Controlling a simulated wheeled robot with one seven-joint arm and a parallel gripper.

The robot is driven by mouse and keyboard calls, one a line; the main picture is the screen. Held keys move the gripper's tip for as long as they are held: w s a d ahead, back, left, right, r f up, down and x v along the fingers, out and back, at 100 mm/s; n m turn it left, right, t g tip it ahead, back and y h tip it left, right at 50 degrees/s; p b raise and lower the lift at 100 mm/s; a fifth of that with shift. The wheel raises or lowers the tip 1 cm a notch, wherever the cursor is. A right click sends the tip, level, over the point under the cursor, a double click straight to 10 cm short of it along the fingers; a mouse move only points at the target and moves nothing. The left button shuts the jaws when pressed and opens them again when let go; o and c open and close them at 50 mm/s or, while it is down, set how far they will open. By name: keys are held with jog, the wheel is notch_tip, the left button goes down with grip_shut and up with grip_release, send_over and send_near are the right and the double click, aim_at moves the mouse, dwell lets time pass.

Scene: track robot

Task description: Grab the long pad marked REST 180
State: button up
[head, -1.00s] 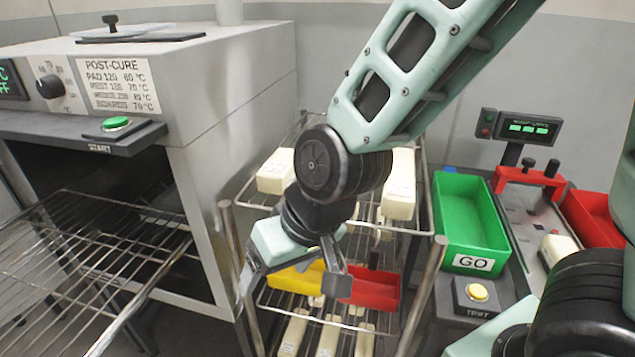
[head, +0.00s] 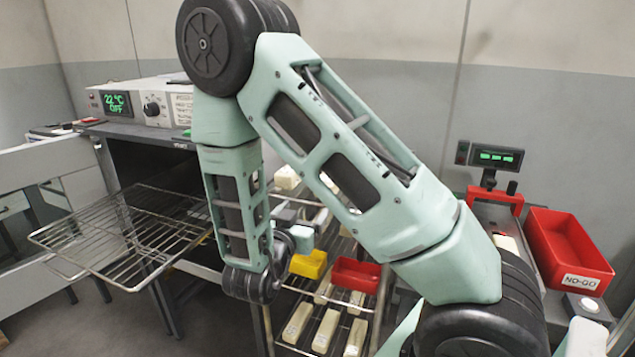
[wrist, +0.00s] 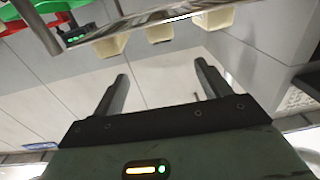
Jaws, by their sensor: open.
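Several cream pads lie on the wire rack cart. Long ones, such as this pad (head: 325,331), lie on its lower shelf, and another pad (head: 287,178) shows on the upper shelf, partly hidden by my arm. I cannot read REST 180 on any pad, so I cannot tell which one it is. My gripper (wrist: 162,84) is open and empty in the wrist view, its fingers apart with only pale wall-like panels between them. Cream pads (wrist: 158,33) show beyond a metal rail at the top of that view, clear of the fingers. In the head view my arm largely hides the gripper.
A yellow bin (head: 308,264) and a red bin (head: 356,275) sit on the cart's middle level. The oven's wire shelf (head: 120,235) sticks out at left. A red NO-GO bin (head: 568,250) and a display (head: 495,157) stand at right.

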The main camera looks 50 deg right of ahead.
jog(key=p+x, duration=0.3)
jog(key=x, duration=0.9)
jog(key=p+x, duration=0.2)
jog(key=x, duration=0.1)
jog(key=p+x, duration=0.1)
jog(key=shift+w+d+r, duration=0.1)
jog(key=shift+w+r, duration=0.05)
jog(key=shift+r, duration=0.1)
jog(key=shift+w+d+f, duration=0.1)
jog(key=shift+w+d, duration=0.1)
jog(key=shift+d, duration=0.1)
jog(key=c, duration=1.1)
